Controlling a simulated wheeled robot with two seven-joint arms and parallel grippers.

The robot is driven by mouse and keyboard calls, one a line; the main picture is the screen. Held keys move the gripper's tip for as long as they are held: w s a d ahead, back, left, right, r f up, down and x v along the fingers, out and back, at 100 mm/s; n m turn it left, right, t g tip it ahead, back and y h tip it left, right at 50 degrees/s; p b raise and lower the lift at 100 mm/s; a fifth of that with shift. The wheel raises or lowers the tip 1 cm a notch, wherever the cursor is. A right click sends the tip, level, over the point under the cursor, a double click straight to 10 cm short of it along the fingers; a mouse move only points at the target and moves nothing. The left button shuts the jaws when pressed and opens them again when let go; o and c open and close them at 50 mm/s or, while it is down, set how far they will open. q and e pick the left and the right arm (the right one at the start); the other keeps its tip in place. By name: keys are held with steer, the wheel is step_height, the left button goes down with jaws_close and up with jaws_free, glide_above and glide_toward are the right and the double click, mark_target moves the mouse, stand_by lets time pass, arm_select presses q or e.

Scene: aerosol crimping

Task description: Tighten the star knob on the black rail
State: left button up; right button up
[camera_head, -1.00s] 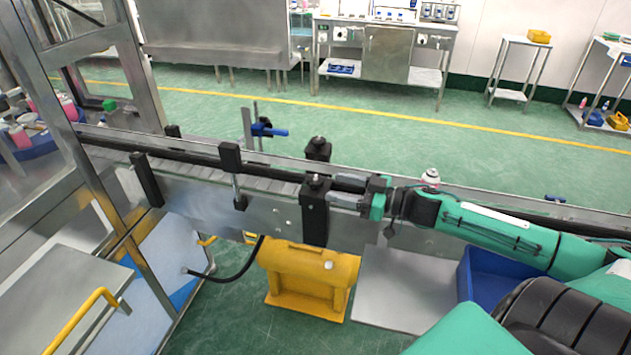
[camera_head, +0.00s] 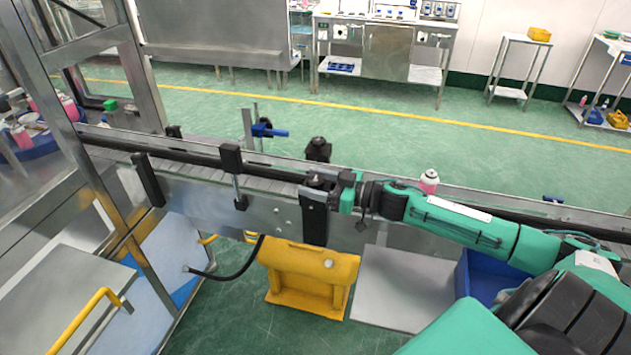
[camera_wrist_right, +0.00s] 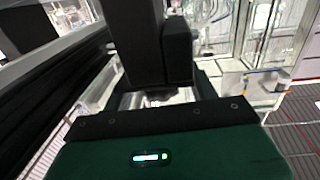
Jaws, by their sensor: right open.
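My right gripper (camera_head: 318,189) comes in from the right, level with the top of the near black bracket (camera_head: 314,222) on the conveyor's front side. The jaws are open and overlap the bracket's upper part; contact cannot be told. In the right wrist view, a black block (camera_wrist_right: 140,45) fills the middle, just past my dark green gripper body. The black rail (camera_head: 200,157) runs along the conveyor. My left gripper is out of view.
A pink can (camera_head: 429,182) stands on the conveyor behind my right arm. Another black bracket (camera_head: 318,149) is behind the gripper, and a black clamp (camera_head: 231,158) is to its left. A yellow box (camera_head: 310,275) and a blue bin (camera_head: 480,280) lie below.

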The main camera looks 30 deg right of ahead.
steer(key=c, duration=1)
steer(key=shift+o, duration=0.2)
steer(key=shift+r+m+t+h+p, duration=0.2)
steer(key=shift+m+t+h+p, duration=0.1)
steer(key=shift+m+h+p, duration=0.25)
steer(key=shift+f+m+t+h+p, duration=0.15)
steer(key=shift+m+t+h+p, duration=0.15)
steer(key=shift+h+p, duration=0.2)
steer(key=o, duration=1)
steer(key=shift+c, duration=0.2)
